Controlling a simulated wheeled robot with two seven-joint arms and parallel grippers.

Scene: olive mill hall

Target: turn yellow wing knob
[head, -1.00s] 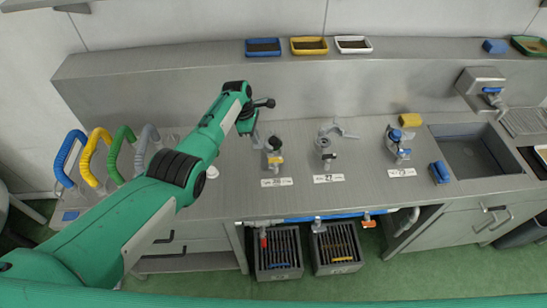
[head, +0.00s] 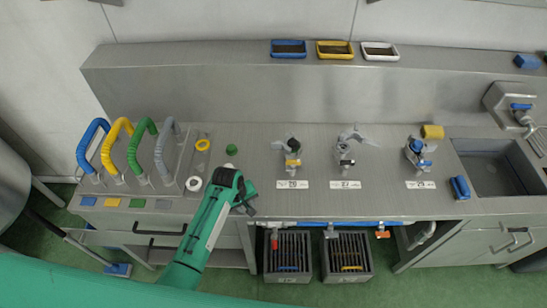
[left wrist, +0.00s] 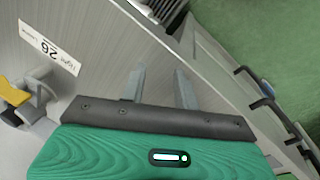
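A grey tap (head: 291,147) stands on the steel counter behind a white label, with a small yellow wing knob (head: 292,162) on its front. The yellow knob (left wrist: 14,94) also shows at the left edge of the left wrist view, close to the label (left wrist: 50,46). My left gripper (head: 246,209) is at the counter's front edge, left of and nearer than the tap, not touching it. In the left wrist view its two fingers (left wrist: 160,76) stand apart with nothing between them. My right gripper is not in view.
Two more taps (head: 345,150) (head: 417,155) stand to the right, before the sink (head: 495,170). Colored hoop handles (head: 92,148) stand at left, with a white ring (head: 193,184) and yellow ring (head: 202,145) beside them. Grated bins (head: 288,256) sit below the counter.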

